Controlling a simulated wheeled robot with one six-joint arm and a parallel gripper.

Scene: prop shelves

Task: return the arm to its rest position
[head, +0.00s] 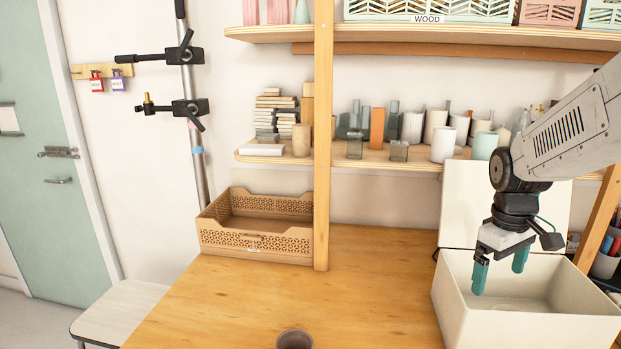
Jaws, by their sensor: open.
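My gripper (500,273) is at the right of the head view, pointing down over the open white box (535,328). Its two teal fingers are apart, with nothing visible between them. My arm comes in from the upper right. The fingertips are at about the height of the box's rim; I cannot tell whether they reach inside it.
A cardboard-brown crate (255,245) stands at the table's back left, beside a wooden post (323,140). A dark cup (294,339) is at the front edge. Shelves (380,160) with several blocks and cylinders hang behind. A white panel (460,205) stands behind the box. The table's middle is clear.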

